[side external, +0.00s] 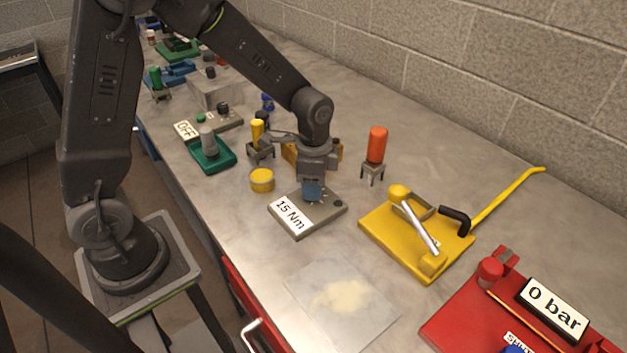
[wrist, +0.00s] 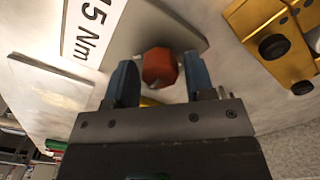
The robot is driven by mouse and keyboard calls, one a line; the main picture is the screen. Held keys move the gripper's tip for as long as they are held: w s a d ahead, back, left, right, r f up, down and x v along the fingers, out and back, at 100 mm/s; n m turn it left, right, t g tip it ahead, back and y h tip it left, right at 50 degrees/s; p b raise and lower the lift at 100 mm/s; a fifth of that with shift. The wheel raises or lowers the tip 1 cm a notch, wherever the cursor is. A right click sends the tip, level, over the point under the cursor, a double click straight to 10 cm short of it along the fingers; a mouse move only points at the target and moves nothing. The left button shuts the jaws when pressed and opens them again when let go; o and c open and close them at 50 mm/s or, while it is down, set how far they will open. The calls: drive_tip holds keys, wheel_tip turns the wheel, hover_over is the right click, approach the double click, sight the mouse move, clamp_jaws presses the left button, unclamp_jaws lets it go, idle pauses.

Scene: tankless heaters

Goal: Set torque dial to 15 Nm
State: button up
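The torque unit is a grey plate (side external: 333,212) on the bench, with a white label (side external: 291,213) reading "15 Nm". The label also shows, partly cut off, in the wrist view (wrist: 92,28). My gripper (side external: 312,190) points down over the plate, and its blue fingers hide the dial in the side view. In the wrist view a red-orange knob (wrist: 159,67), which looks like the dial, sits between the two fingers of my gripper (wrist: 161,82). The fingers are apart; a small gap shows on the right, and the left finger is very close to the knob.
A yellow round cap (side external: 262,180) is left of the plate. An orange-handled piece on a stand (side external: 377,146) and a yellow lever fixture (side external: 405,240) are on the right. A red unit (side external: 470,315) reads "0 bar".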

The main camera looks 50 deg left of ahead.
drive_tip(key=shift+o, duration=0.8)
wheel_tip(320, 180, up, 14)
drive_tip(key=shift+f, duration=0.1)
drive_tip(key=s+r+n+t, duration=0.2)
drive_tip(key=s+n, duration=0.2)
drive_tip(key=s, duration=0.4)
drive_tip(key=s+r+n+t, duration=0.2)
drive_tip(key=s+n, duration=0.3)
drive_tip(key=s, duration=0.3)
drive_tip(key=shift+a+r+t, duration=0.25)
drive_tip(key=shift+a+t, duration=0.15)
drive_tip(key=shift+t, duration=0.4)
